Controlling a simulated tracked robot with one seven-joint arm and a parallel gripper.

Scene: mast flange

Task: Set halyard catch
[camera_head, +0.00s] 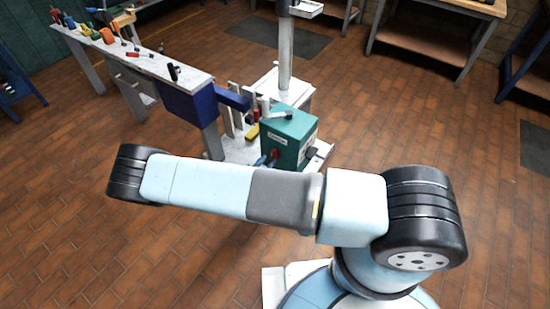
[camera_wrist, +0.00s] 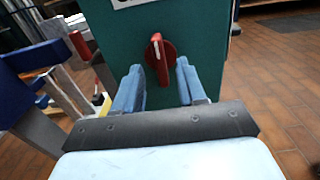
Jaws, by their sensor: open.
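A red rotary knob (camera_wrist: 161,58) with a pale pointer line sits on the front of a teal box (camera_wrist: 210,35) in the wrist view. The pointer stands nearly upright, its pale end at the top. My gripper (camera_wrist: 159,76) is open, one blue finger on each side of the knob, with visible gaps; I cannot tell how far in front they are. In the head view the teal box (camera_head: 288,135) stands beside a pale mast (camera_head: 286,55). My arm hides most of my gripper there. No part is clearly marked as the halyard catch.
A long bench (camera_head: 150,60) with several tools and a blue box (camera_head: 190,103) at its end stands left of the teal box. Workbenches (camera_head: 435,45) stand at the back right. The tiled floor (camera_head: 410,120) at right is mostly clear.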

